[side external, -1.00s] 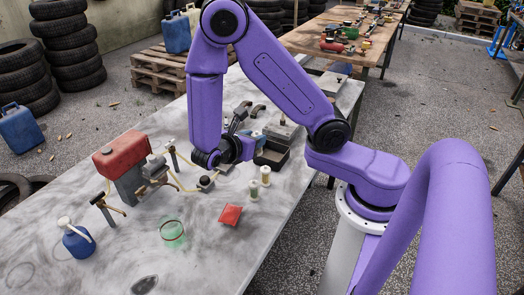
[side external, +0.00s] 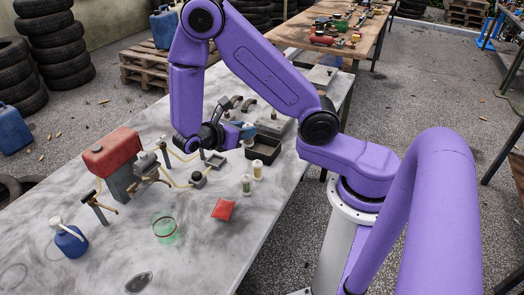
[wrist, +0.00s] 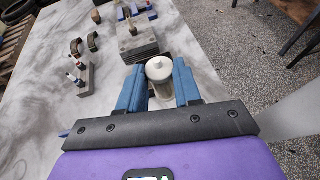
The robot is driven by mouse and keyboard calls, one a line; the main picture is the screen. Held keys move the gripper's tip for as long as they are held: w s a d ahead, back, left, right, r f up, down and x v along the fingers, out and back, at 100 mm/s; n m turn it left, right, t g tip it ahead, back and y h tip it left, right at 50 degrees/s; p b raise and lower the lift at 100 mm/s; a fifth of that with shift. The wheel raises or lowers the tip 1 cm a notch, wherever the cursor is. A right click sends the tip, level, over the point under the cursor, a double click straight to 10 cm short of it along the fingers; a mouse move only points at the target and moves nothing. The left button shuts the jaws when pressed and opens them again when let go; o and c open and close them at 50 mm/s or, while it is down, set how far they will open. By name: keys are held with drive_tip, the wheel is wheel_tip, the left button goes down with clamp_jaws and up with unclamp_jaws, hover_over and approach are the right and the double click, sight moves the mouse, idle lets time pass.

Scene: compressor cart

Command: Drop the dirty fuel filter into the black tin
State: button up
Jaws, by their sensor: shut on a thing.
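My gripper (wrist: 159,88) is shut on the dirty fuel filter (wrist: 159,69), a pale grey cylinder with a round top, held between the two blue fingers in the wrist view. In the side view my gripper (side external: 246,131) is at the back of the table, its fingers pointing right, and the filter cannot be made out there. The black tin (side external: 264,153) is an open dark box just right of and below the fingers in that view. In the wrist view dark surfaces show around the filter, but I cannot tell whether it is directly over the tin.
Two small filters (side external: 246,184) (side external: 258,171) stand in front of the tin. A red tank with yellow hoses (side external: 112,152) stands left. A red packet (side external: 223,209), green glass bowl (side external: 165,230) and blue jug (side external: 69,241) lie nearer. Stacked grey plates (wrist: 138,40) stand beyond the filter.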

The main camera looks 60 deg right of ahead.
drive_tip(key=w+d+f+m+g+y, duration=0.1)
drive_tip(key=d+f+m+g+y, duration=0.2)
drive_tip(key=d, duration=0.4)
drive_tip(key=w+d+f+m+g+y, duration=0.1)
drive_tip(key=d+m+g, duration=0.3)
drive_tip(key=d, duration=0.2)
drive_tip(key=shift+s+f, duration=0.15)
drive_tip(key=shift+f, duration=2.6)
drive_tip(key=o, duration=1.1)
drive_tip(key=shift+v, duration=8.65)
drive_tip(key=shift+a, duration=0.1)
